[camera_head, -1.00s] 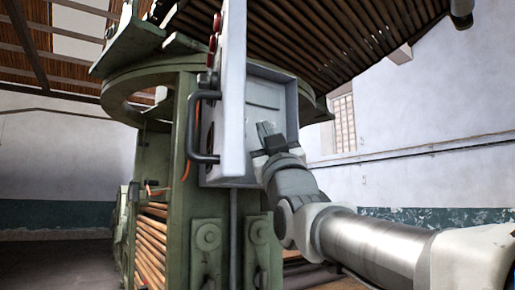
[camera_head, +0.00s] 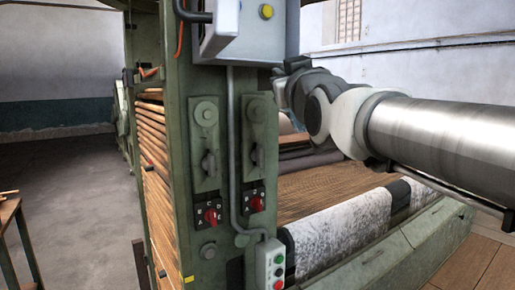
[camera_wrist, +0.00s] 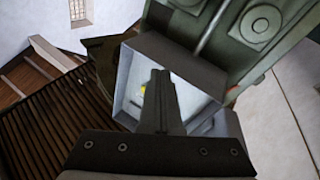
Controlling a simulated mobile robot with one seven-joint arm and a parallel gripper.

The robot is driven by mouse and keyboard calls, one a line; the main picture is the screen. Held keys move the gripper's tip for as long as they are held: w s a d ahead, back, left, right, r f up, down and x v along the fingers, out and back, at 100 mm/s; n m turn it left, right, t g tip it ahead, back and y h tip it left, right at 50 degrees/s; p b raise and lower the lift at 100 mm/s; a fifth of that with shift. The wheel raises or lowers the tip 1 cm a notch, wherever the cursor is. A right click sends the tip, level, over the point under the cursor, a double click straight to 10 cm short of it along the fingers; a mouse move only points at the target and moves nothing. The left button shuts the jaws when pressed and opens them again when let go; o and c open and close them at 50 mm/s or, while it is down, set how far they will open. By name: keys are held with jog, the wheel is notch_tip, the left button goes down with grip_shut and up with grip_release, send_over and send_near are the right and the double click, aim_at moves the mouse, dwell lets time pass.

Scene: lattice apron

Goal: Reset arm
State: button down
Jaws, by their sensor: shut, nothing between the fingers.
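My gripper (camera_wrist: 159,75) is shut and empty, its two dark fingers together in the wrist view. My arm reaches in from the right.
A green machine column (camera_head: 180,130) carries the box, two red rotary switches (camera_head: 211,216) and a button box (camera_head: 270,265). A roller with patterned cloth (camera_head: 340,237) lies at lower right. A wooden table (camera_head: 10,212) stands at far left. Open floor (camera_head: 75,190) is left of the machine.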

jog(key=s+d+f+m+g+h, duration=0.1)
jog(key=s+d+f+g, duration=0.15)
jog(key=f, duration=0.45)
jog(key=s+d+f+m+g+h, duration=0.1)
jog(key=s+d+f+g, duration=0.2)
jog(key=f, duration=0.5)
jog(key=s+d+f+m+g+h, duration=0.1)
jog(key=s+f+g, duration=0.25)
jog(key=f, duration=0.35)
jog(key=s+d+f+m+g, duration=0.1)
jog(key=s+f+g, duration=0.1)
jog(key=s+f, duration=0.5)
jog(key=s+d+f+m+g+h+p, duration=0.1)
jog(key=s+d+f+g, duration=0.1)
jog(key=s+f, duration=0.5)
jog(key=shift+s+f+g, duration=0.3)
jog(key=shift+s+g, duration=0.15)
jog(key=shift+g, duration=0.35)
jog(key=shift+a, duration=0.1)
